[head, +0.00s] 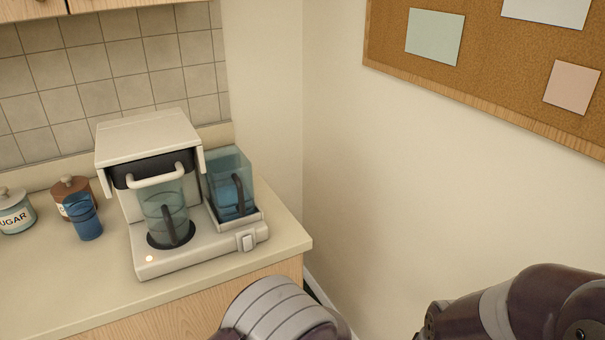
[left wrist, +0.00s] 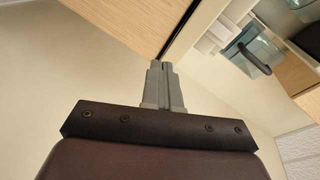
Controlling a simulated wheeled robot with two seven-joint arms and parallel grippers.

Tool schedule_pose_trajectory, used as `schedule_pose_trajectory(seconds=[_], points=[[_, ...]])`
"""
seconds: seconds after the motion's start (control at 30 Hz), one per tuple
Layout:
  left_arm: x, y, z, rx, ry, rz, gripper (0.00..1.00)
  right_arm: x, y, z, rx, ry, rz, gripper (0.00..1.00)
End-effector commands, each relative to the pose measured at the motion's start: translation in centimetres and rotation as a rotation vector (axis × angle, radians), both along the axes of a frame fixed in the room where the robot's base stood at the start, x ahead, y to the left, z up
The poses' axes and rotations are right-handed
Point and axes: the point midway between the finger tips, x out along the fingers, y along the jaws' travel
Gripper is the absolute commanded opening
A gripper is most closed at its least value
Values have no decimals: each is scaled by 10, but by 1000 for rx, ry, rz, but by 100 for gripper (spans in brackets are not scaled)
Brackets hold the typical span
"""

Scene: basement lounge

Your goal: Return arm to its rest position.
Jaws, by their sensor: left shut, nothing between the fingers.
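My left gripper (left wrist: 160,68) shows in the left wrist view with its two grey fingers together and nothing between them. It is apart from the counter, with the pale wall and the wood cabinet front beyond it. In the head view two of my arm links show along the bottom edge, but neither gripper shows there. My right gripper is in neither view.
A coffee maker (head: 165,140) with a glass carafe (head: 165,212) and a water tank (head: 228,170) stands on the counter (head: 60,285). A blue cup (head: 84,218), a sugar jar (head: 14,212) and a brown jar (head: 72,186) stand left of it. A corkboard (head: 500,55) hangs on the right wall.

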Motion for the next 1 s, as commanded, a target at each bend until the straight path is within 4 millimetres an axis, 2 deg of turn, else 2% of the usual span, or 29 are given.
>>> schedule_pose_trajectory(seconds=[0.03, 0.1, 0.17, 0.2, 0.27, 0.3, 0.4, 0.47, 0.5, 0.6, 0.7, 1.0], points=[[-6, -22, -23, -183, 94, -81, 0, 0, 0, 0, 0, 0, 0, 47], [-23, -47, -39, -471, 286, -139, 0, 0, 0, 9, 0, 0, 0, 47], [-45, -50, -40, -670, 475, -108, 0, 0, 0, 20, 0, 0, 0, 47], [-64, -44, -34, -771, 605, -53, 0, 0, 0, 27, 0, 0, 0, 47], [-96, -21, -16, -876, 784, 79, 0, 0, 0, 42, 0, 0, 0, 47], [-119, 3, 1, -910, 884, 191, 0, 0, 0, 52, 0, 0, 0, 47], [-162, 62, 40, -914, 1008, 422, 0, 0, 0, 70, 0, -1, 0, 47], [-178, 94, 63, -900, 1023, 511, 0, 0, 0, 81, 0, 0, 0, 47], [-184, 113, 78, -893, 1015, 543, 0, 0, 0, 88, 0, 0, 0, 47], [-179, 143, 107, -938, 928, 587, 0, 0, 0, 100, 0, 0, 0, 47], [-172, 156, 117, -978, 876, 621, 0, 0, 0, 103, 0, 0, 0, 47], [-172, 159, 114, -985, 871, 631, 0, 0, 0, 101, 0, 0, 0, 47]])
